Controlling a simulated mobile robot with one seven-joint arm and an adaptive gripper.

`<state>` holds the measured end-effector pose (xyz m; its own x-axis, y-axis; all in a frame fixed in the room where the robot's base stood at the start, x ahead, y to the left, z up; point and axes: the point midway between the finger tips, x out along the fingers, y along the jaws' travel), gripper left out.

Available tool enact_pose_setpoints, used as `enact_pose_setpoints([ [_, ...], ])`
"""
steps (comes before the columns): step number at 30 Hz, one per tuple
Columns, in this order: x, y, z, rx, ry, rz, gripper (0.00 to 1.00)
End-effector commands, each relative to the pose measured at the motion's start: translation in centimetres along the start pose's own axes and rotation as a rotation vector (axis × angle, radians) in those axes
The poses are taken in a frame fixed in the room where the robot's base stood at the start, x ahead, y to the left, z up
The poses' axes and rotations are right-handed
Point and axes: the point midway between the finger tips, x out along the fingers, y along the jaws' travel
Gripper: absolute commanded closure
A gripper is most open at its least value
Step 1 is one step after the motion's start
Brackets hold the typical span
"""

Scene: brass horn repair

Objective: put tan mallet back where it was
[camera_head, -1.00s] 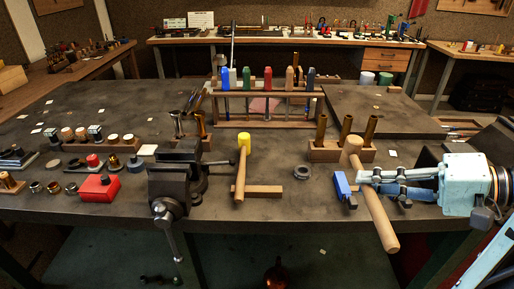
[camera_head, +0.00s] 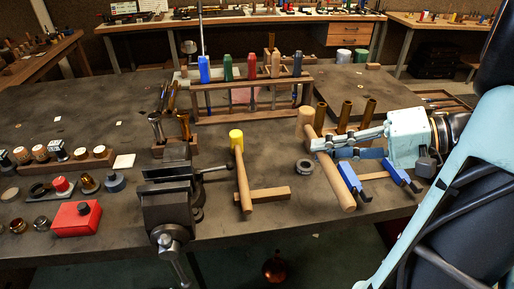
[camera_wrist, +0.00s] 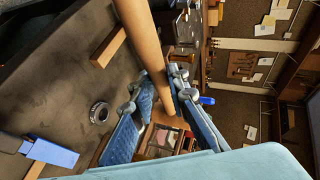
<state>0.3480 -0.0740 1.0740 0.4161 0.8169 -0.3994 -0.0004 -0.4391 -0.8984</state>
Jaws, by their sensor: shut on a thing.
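The tan mallet (camera_head: 336,184) is in my gripper (camera_head: 322,147), which is shut on its handle. In the head view its head points up and away, and its handle end slants down toward the bench's front edge, just left of a blue bracket. In the wrist view the mallet handle (camera_wrist: 147,42) runs down between my two blue finger pads (camera_wrist: 158,98); its head is not clearly seen there. The blue bracket (camera_head: 348,178) and a second one (camera_head: 400,174) stand at the front right with a wooden strip between them, and no mallet lies on them.
A dark ring (camera_head: 304,166) lies left of my mallet. A block with brass tubes (camera_head: 345,116) stands close behind my gripper. A vise (camera_head: 170,205) is further left.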

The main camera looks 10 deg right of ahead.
Motion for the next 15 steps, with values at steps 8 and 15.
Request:
enact_pose_setpoints([
  [8, 5.0, 0.7, -2.3, -0.001, -0.006, -0.003, 1.0],
  [15, 10.5, 2.6, -4.7, 0.003, -0.005, -0.004, 1.0],
])
